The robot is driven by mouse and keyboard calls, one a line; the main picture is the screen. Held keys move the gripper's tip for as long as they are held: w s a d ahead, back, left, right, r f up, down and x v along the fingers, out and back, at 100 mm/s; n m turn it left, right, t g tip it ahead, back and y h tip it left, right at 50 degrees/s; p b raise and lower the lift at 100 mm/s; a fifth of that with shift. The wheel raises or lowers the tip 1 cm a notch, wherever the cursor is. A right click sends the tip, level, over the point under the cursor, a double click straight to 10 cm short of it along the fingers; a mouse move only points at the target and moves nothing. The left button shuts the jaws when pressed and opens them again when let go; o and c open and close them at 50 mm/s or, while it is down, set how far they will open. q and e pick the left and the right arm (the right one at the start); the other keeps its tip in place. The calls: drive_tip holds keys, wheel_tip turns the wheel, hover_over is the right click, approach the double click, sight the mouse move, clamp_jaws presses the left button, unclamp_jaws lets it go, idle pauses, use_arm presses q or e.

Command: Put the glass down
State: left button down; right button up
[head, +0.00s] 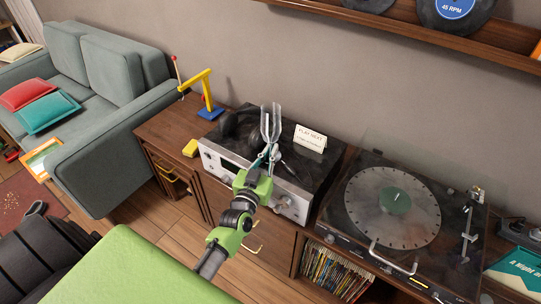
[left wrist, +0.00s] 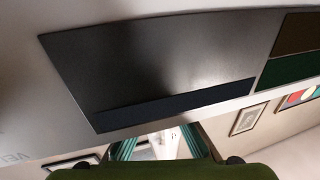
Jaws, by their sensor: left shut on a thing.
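A clear, narrow glass (head: 265,122) shows in the head view in front of the amplifier's top. My left gripper (head: 270,154) is shut on its lower part. The glass looks roughly upright, and I cannot tell whether its foot touches anything. The left arm reaches up from the bottom of the picture over the cabinet's front edge. My right gripper is not in view.
The amplifier (head: 222,155) stands on the wooden cabinet (head: 160,125), with headphones (head: 232,128) and a white card (head: 310,138) on it. A turntable (head: 365,215) is at right.

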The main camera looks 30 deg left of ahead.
use_arm(q)
drive_tip(key=shift+r, duration=0.1)
drive_tip(key=shift+f, duration=0.2)
drive_tip(key=c, duration=2.2)
unclamp_jaws()
drive_tip(key=shift+c, duration=0.2)
